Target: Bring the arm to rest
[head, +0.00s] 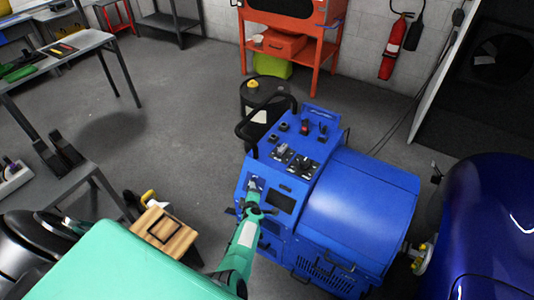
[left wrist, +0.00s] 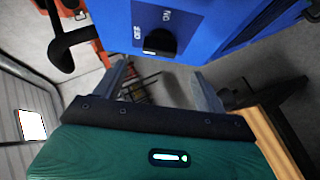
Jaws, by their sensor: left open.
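My left arm reaches up from the bottom in the head view, and its left gripper (head: 257,200) is at the front of the blue dynamometer cabinet (head: 365,205), by a small switch plate (head: 257,184). In the left wrist view the left gripper (left wrist: 160,75) is open, its two grey fingers apart with nothing seen between them. My right gripper is not in view.
A black handle bar (head: 243,135) rises beside the cabinet, near a black drum (head: 262,92). A blue car body (head: 495,230) is at the right. Floor at centre left is clear.

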